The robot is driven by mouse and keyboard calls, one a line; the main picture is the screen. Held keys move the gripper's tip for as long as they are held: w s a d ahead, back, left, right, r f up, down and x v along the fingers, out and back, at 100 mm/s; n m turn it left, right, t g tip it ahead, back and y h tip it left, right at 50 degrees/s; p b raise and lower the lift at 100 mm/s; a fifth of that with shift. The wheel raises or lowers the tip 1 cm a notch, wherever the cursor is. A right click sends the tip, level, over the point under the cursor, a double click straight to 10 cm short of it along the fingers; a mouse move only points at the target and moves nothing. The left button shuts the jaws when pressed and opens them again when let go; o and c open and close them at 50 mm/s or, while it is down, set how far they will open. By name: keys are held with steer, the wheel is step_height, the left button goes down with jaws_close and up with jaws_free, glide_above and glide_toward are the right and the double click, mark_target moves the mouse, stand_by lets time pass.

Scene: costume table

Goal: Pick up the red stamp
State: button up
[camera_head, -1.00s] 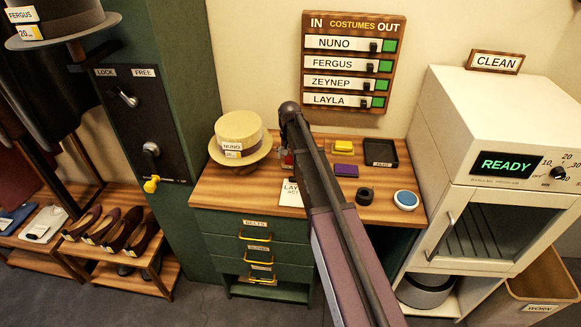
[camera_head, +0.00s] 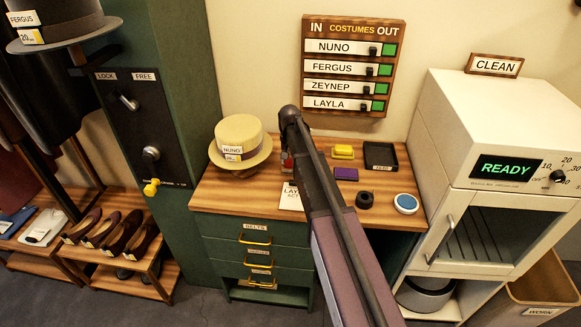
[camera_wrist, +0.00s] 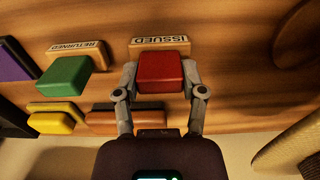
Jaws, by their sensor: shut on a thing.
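The red stamp (camera_wrist: 162,72) sits between the two fingers of my gripper (camera_wrist: 159,68) in the wrist view. The fingers press on its left and right sides, shut on it. A wooden block marked ISSUED (camera_wrist: 160,45) shows right by the stamp. I cannot tell whether the stamp is clear of the tabletop. In the head view my arm hides most of the gripper, and only a small bit of red (camera_head: 287,158) shows beside it.
Beside the stamp are a green stamp (camera_wrist: 66,77) with a RETURNED block, a yellow block (camera_wrist: 55,123) and a purple pad (camera_wrist: 12,62). On the costume table (camera_head: 240,200) a straw hat (camera_head: 240,142) stands left of my arm, and a black tray (camera_head: 380,157) lies right.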

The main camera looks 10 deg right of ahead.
steer(key=shift+r, duration=0.1)
step_height(320, 180, up, 2)
steer(key=p, duration=0.2)
steer(key=shift+r+p, duration=0.25)
steer(key=shift+p, duration=0.15)
steer(key=s, duration=0.5)
steer(key=s+r+p, duration=0.1)
steer(key=s, duration=0.4)
steer(key=s+r+p, duration=0.1)
steer(key=s, duration=0.5)
steer(key=shift+a+r, duration=0.1)
steer(key=shift+a, duration=0.15)
steer(key=o, duration=0.6)
steer(key=c, duration=0.3)
steer(key=shift+c, duration=0.2)
